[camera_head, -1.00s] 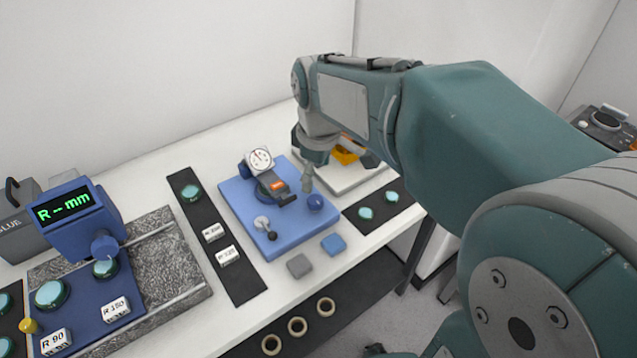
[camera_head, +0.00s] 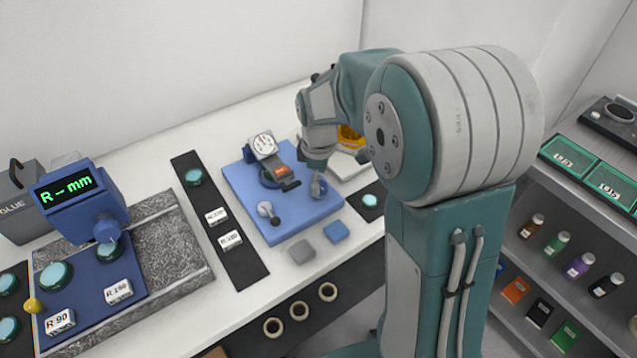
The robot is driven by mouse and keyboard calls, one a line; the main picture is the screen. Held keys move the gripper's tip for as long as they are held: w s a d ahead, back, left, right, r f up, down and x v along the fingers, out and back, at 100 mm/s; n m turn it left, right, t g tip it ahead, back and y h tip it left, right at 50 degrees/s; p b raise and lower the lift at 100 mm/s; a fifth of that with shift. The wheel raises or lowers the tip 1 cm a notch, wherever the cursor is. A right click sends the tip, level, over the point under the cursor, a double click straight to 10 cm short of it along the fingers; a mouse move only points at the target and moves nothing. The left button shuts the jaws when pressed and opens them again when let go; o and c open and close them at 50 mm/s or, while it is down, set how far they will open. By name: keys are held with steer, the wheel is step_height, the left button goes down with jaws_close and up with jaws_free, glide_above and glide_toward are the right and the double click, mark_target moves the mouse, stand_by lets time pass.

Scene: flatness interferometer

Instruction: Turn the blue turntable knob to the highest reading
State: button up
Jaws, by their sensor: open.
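The blue base plate (camera_head: 305,222) lies on the white bench. On it stand a dial gauge (camera_head: 263,145) with a white face, a small turntable partly hidden beneath the gauge, and a grey lever (camera_head: 266,209) with a ball end. The blue knob at the plate's right side is mostly hidden by my gripper (camera_head: 318,186), which points down over it. My gripper is open, with its fingers at or around the knob; I cannot tell whether they touch it. The needle reading is too small to tell.
A blue instrument with a green "R--mm" display (camera_head: 67,188) stands at the left on a granite slab (camera_head: 171,249). A dark strip (camera_head: 234,262) with labelled blocks lies between. Grey (camera_head: 301,252) and blue pads (camera_head: 336,231) lie in front of the plate. Shelves with bottles (camera_head: 579,264) stand right.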

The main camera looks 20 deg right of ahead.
steer(key=shift+d+f, duration=0.1)
steer(key=shift+f, duration=0.75)
steer(key=c, duration=1.2)
steer(key=shift+o, duration=0.2)
steer(key=shift+m, duration=0.3)
steer(key=m, duration=0.5)
steer(key=shift+s, duration=0.1)
steer(key=m, duration=0.6)
steer(key=shift+f, duration=0.1)
steer(key=shift+s, duration=0.1)
